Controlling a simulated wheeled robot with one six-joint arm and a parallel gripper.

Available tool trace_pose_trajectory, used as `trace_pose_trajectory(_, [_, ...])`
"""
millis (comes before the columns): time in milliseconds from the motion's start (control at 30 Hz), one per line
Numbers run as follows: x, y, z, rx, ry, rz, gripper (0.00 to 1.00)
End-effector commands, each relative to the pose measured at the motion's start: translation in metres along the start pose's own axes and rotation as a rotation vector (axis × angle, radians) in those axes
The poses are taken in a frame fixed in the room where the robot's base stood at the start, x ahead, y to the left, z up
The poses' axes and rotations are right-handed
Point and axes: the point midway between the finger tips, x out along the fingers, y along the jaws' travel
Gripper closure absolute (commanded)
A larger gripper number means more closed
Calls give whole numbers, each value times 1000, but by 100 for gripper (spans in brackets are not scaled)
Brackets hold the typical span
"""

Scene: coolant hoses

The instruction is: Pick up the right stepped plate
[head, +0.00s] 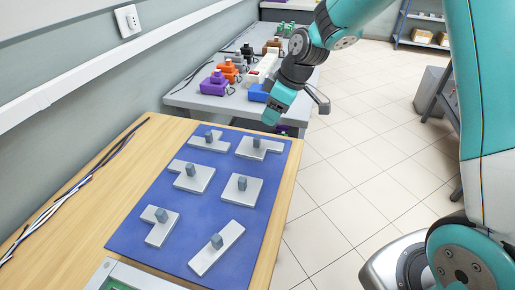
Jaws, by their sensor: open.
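Several light grey metal plates, each with a small darker grey block standing on it, lie on a blue mat (145,246). The far right plate (247,152) has a notched, stepped outline, with its block near the middle. Other plates with uneven outlines are the far left plate (220,146), the middle left plate (200,182) and the near left plate (155,238). My gripper (297,112) is open and empty. It is above and beyond the far right edge of the mat, apart from all the plates.
The mat lies on a wooden table (100,205) with dark and white cables (65,195) along its left side. A grey bench (200,97) behind holds purple, orange and blue items. A green-and-grey tray (130,275) is at the near edge.

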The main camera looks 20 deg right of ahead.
Motion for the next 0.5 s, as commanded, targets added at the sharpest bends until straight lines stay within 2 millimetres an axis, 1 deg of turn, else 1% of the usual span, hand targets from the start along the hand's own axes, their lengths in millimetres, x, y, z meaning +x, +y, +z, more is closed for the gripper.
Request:
trace_pose_trajectory(33, [12,-1,0,-1,-2,-5,51])
trace_pose_trajectory(133, [30,-1,0,-1,-2,-4,51])
trace_pose_trajectory(233, [41,-1,0,0,-1,-2,51])
trace_pose_trajectory(367, [48,-1,-1,0,0,-1,51])
trace_pose_trajectory(467, [60,-2,0,0,-2,-4,51])
trace_pose_trajectory(500, [66,-2,0,0,-2,-4,51])
